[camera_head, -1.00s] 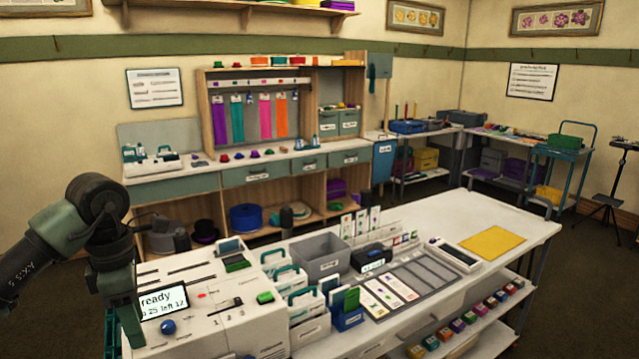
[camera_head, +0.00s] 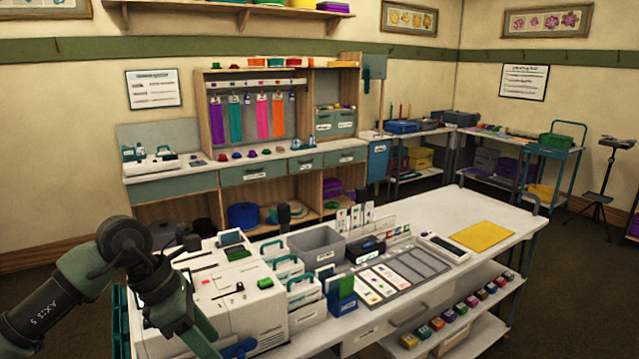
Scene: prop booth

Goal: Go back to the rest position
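My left arm comes in from the lower left, bends at a dark joint and reaches down over the front of the white machine. My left gripper (camera_head: 222,346) is at the bottom edge, partly cut off. Its fingers do not show clearly, so I cannot tell if it is open or shut, and I see nothing held. My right gripper is not in view.
The white machine (camera_head: 245,312) stands at the left end of the white table (camera_head: 480,208). A grey bin (camera_head: 318,250), a blue card holder (camera_head: 341,302), a grey card tray (camera_head: 425,262) and a yellow sheet (camera_head: 483,236) are on the table. Dark floor lies right of it.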

